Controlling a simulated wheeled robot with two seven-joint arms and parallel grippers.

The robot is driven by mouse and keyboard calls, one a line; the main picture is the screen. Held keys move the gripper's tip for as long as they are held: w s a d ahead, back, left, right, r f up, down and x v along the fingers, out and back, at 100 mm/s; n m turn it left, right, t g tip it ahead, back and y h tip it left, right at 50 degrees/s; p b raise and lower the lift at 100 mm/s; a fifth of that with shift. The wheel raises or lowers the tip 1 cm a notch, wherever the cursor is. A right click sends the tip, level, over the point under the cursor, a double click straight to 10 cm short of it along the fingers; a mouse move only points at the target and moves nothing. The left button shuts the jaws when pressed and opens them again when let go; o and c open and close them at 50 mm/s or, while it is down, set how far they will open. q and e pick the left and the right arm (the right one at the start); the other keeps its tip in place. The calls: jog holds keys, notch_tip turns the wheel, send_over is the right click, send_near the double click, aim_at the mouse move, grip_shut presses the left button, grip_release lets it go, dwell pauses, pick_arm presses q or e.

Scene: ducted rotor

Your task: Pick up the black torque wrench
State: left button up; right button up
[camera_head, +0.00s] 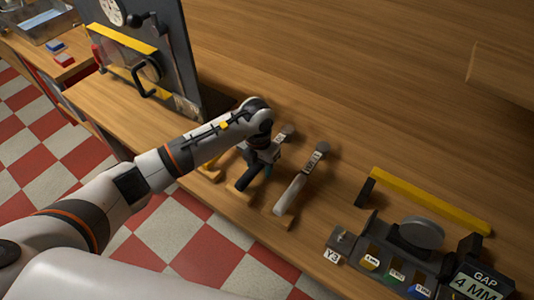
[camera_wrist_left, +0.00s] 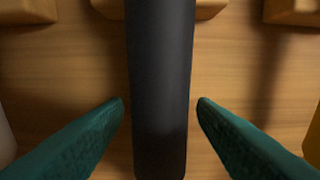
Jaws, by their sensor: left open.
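The black torque wrench (camera_head: 242,183) lies on wooden rests on the bench, partly hidden under my left arm in the head view. Its black handle (camera_wrist_left: 160,60) runs up and down through the middle of the left wrist view. My left gripper (camera_head: 262,165) is over the wrench. In the left wrist view its two teal fingers (camera_wrist_left: 161,108) are open, one on each side of the handle, with a visible gap on both sides. My right gripper is not in view.
A white-handled wrench (camera_head: 290,195) lies close to the right. A yellow-handled tool (camera_head: 211,173) lies close to the left. A grey panel (camera_head: 150,50) stands at the left. A gauge fixture with a yellow bar (camera_head: 430,200) stands at the right. The bench behind is clear.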

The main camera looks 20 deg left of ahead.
pick_arm(q)
jog(key=shift+r, duration=0.1)
grip_shut()
